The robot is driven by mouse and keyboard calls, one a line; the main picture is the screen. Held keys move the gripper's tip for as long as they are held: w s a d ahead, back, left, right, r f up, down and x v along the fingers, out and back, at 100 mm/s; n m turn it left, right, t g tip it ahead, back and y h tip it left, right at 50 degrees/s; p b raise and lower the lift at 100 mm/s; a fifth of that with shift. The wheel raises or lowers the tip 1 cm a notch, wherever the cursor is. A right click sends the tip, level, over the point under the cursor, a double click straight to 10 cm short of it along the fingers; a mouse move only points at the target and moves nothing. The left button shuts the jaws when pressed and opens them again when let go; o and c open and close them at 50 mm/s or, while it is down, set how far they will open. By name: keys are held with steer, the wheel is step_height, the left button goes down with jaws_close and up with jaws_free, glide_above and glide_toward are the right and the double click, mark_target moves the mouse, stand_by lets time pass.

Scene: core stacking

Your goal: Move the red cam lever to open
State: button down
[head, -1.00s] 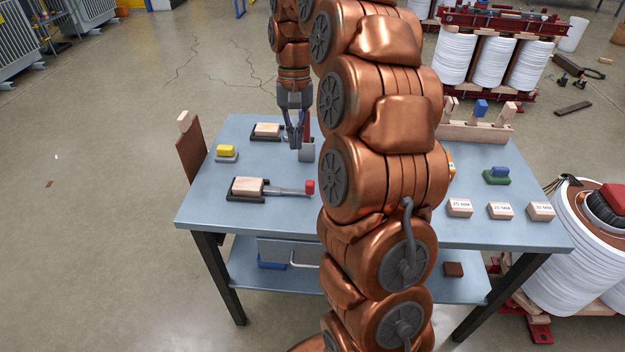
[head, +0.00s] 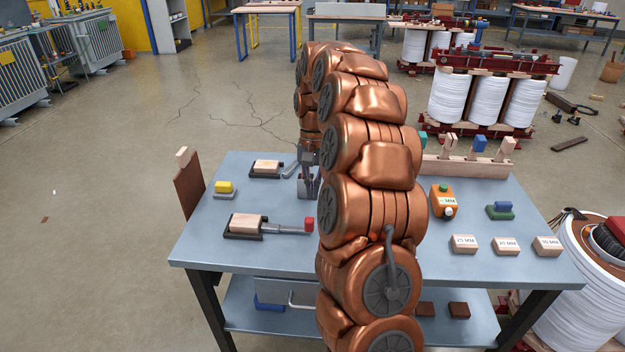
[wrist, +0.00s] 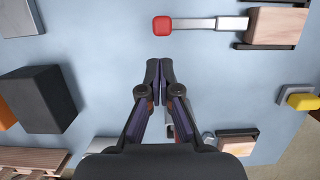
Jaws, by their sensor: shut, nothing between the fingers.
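My gripper (head: 308,172) is at the left back of the table, beside my copper arm; its shut, empty fingertips show in the wrist view (wrist: 160,65). A small grey block (head: 309,190) stands at the gripper, partly hidden by it; I cannot tell whether they touch. The red lever on this block is not clearly visible now. In front, a dark clamp base (head: 243,237) holds a wooden block (head: 248,224), with a grey rod ending in a red knob (head: 308,225). The knob also shows at the top of the wrist view (wrist: 162,25), apart from the fingertips.
Another wooden block (head: 267,167) sits in a clamp behind. A yellow block (head: 224,187) is at the left. A tall black box (wrist: 40,100) shows in the wrist view.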

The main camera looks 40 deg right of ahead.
steer(key=shift+x, duration=2.65)
steer(key=shift+s+a, duration=0.15)
